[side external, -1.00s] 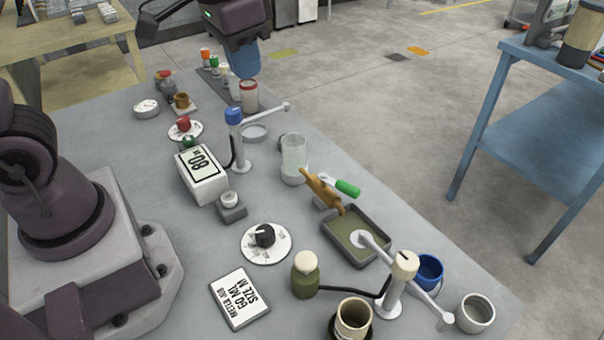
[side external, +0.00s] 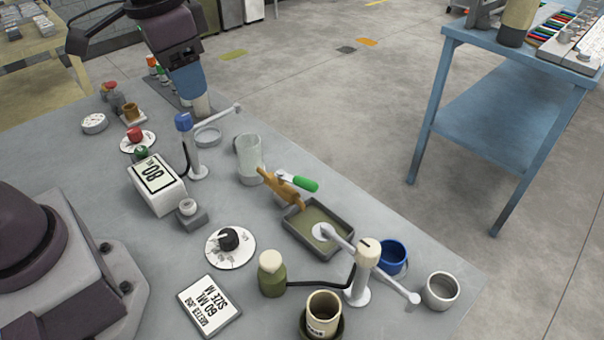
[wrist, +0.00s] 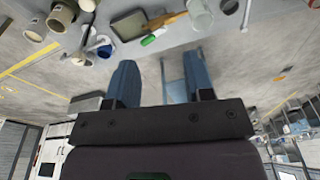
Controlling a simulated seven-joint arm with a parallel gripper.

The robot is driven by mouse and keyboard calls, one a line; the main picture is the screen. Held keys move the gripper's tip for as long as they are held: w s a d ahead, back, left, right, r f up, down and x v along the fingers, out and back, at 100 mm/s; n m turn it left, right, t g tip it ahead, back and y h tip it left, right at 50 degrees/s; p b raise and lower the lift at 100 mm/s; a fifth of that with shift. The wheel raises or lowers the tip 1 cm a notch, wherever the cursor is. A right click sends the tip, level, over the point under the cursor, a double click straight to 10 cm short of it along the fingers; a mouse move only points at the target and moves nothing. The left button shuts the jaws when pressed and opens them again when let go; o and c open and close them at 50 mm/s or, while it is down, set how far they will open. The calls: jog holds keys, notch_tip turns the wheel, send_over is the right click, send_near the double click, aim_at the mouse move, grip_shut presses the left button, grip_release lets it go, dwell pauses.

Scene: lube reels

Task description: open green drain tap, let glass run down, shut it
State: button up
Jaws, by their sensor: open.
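The green tap handle (side external: 305,184) sticks out to the right from the brass-coloured tap body (side external: 276,186), beside a drip tray (side external: 298,237). The clear glass cylinder (side external: 249,155) stands upright just behind the tap; I cannot make out a liquid level in it. My gripper (wrist: 160,85) is open with nothing between its two blue fingers. In the side external view it hangs at the far end of the bench, well apart from the tap. The wrist view shows the green handle (wrist: 148,41) beyond the fingers, and the glass (wrist: 200,14) at the top edge.
A blue-topped post (side external: 184,122) with a side arm stands between my gripper and the glass. A cream-topped post (side external: 368,252) with long arms reaches over the tray.

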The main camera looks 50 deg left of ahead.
jog(key=w+d+f+m+g, duration=0.2)
jog(key=w+d+f+m, duration=0.15)
jog(key=w+f, duration=0.35)
jog(key=m+g, duration=0.2)
jog(key=m, duration=0.7)
send_near(305, 179)
jog(key=shift+h, duration=0.3)
jog(key=f, duration=0.3)
jog(key=s+f, duration=0.1)
jog(key=f, duration=0.5)
jog(key=shift+s+f, duration=0.1)
jog(key=shift+s, duration=0.25)
jog(key=shift+c, duration=0.4)
grip_shut()
